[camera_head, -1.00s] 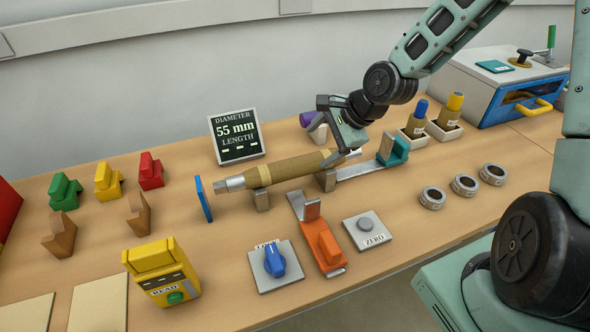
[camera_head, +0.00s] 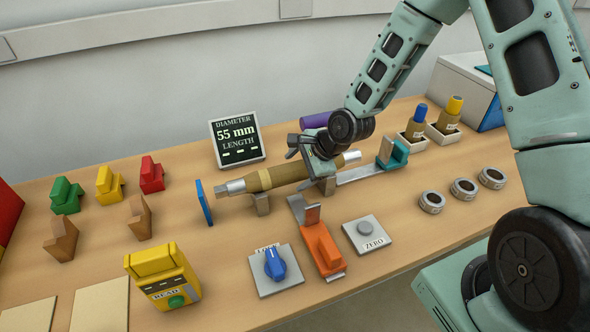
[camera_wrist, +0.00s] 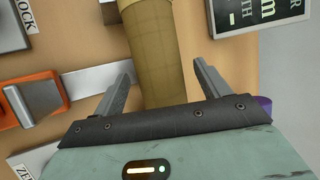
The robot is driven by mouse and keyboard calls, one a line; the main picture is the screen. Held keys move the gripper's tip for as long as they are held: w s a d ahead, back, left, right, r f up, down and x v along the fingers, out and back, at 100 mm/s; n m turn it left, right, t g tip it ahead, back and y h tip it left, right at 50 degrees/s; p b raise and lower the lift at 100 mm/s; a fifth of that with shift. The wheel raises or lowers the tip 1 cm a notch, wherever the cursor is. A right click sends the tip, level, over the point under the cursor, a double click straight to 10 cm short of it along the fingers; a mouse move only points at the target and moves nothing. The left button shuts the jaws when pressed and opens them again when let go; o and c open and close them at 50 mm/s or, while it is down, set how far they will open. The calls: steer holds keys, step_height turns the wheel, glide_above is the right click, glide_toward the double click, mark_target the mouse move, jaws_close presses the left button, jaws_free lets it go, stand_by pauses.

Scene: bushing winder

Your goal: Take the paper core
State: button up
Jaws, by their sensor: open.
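The paper core (camera_head: 285,173), a brown tube on a grey metal rod, lies level on metal supports in the measuring fixture. It also shows in the wrist view (camera_wrist: 155,45), running down between my fingers. My gripper (camera_wrist: 163,75) is open, with one finger on each side of the tube and a visible gap to each. In the head view my gripper (camera_head: 318,165) is over the right part of the core and hides that part. I cannot tell how deep the fingers reach around it.
A blue disc (camera_head: 204,202) stands at the core's left end and a teal slide block (camera_head: 392,153) at the right. The display (camera_head: 237,137) reads 55 mm behind. An orange slider (camera_head: 322,249) and zero button (camera_head: 365,229) are in front. A purple cylinder (camera_head: 315,120) is behind my gripper.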

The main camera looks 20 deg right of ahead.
steer(key=shift+f, duration=0.15)
steer(key=shift+w, duration=0.1)
jaws_close()
